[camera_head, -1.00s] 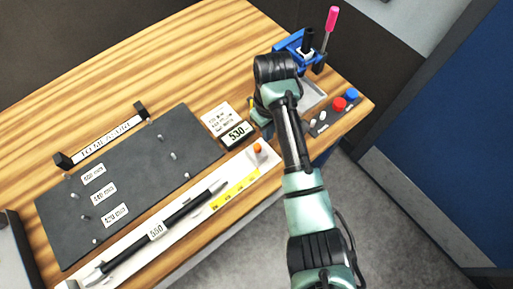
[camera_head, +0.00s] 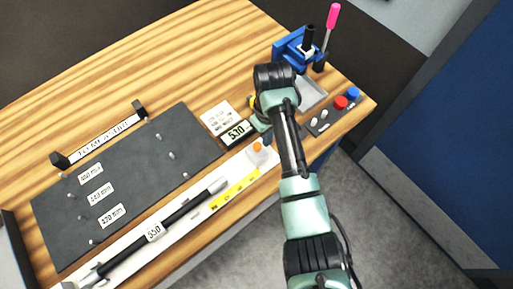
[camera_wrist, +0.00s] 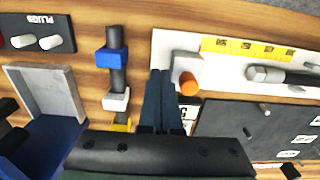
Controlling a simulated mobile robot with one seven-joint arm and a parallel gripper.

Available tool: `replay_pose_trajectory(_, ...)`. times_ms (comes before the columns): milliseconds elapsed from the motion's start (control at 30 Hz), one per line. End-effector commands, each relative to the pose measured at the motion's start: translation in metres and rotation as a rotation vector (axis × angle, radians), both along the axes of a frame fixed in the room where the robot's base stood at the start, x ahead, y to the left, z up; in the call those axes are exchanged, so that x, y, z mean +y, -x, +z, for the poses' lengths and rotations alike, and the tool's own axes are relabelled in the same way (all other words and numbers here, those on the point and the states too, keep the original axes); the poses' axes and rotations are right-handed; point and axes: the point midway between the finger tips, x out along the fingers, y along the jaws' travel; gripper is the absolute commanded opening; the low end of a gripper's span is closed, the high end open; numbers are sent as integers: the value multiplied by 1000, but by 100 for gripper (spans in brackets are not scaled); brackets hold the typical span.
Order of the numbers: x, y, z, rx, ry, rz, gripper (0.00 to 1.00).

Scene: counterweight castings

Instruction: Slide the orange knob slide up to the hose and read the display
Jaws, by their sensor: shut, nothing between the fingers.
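The orange knob (camera_head: 257,147) sits on a pale slide block at the right end of the white measuring rail; it also shows in the wrist view (camera_wrist: 188,84). The black hose (camera_head: 178,216), tagged 550 with metal end fittings, lies along the rail. A gap with a yellow scale beside it separates the slide from the hose's near fitting (camera_wrist: 265,73). The display (camera_head: 236,133) reads 530 in the head view. My gripper (camera_wrist: 161,73) is shut and empty, its fingertips just beside the knob on the side away from the hose. Whether they touch the slide is unclear.
A dark pegboard (camera_head: 135,180) with length labels lies behind the rail. A grey tray (camera_head: 311,93), a blue clamp (camera_head: 290,47) with a pink-handled lever and a plugs holder (camera_head: 325,120) stand at the right.

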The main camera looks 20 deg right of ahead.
Motion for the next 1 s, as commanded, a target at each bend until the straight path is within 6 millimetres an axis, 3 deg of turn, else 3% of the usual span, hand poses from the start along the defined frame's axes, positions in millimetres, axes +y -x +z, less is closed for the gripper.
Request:
replay_pose_trajectory(567, 0, 0, -1, 0, 0, -1, 0)
replay_pose_trajectory(1000, 12, 4, -1, 1, 0, -1, 0)
